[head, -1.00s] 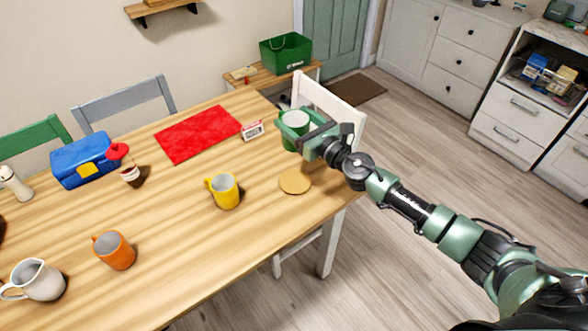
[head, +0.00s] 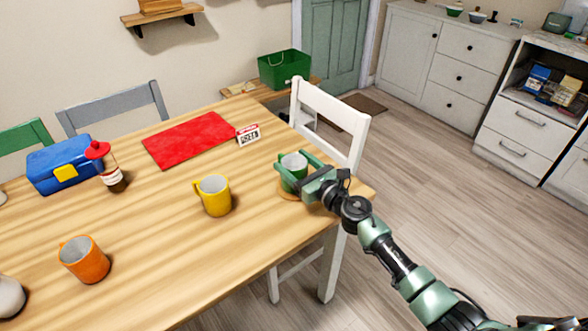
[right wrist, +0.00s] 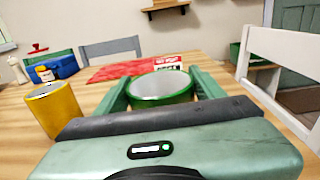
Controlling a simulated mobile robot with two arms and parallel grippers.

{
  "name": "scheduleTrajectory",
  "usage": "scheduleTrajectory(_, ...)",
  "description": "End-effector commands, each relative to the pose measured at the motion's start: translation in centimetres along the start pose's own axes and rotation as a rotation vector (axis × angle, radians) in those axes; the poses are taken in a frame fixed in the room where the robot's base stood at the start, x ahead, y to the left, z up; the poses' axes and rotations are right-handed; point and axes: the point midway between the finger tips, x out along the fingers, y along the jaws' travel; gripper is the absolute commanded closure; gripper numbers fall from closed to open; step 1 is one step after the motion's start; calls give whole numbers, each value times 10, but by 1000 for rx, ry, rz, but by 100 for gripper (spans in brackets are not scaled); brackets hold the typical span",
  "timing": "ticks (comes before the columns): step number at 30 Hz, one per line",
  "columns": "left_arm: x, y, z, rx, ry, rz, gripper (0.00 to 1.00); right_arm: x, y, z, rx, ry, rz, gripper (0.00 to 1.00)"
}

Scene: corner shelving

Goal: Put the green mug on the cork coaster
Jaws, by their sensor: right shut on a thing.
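The green mug (head: 292,173) is upright at the table's right end, over the cork coaster (head: 287,197). Only a front strip of the coaster shows below the mug; I cannot tell whether the mug touches it. My right gripper (head: 291,164) is shut on the mug, with one finger along each side. In the right wrist view the mug's rim and pale inside (right wrist: 160,86) show between the fingers, and the coaster is hidden. My left gripper is not in view.
A yellow mug (head: 214,196) stands left of the green mug, and an orange mug (head: 84,260) is farther left. A white chair (head: 331,115) stands close behind the right table end.

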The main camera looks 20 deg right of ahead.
Motion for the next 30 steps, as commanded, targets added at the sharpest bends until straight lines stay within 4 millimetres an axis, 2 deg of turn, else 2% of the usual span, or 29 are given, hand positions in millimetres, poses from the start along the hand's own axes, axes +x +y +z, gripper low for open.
scheduleTrajectory(11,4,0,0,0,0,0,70,0,0,-2,-1,-3,0,100)
scheduleTrajectory(12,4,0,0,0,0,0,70,0,0,-4,-1,-1,0,28)
scheduleTrajectory(14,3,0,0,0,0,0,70,0,0,-2,-1,-1,0,12)
scheduleTrajectory(15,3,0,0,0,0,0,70,0,0,-2,-1,-1,0,9)
scheduleTrajectory(26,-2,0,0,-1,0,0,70,0,0,3,0,-1,0,9)
scheduleTrajectory(30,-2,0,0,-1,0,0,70,-19,-1,-1,-2,3,0,9)
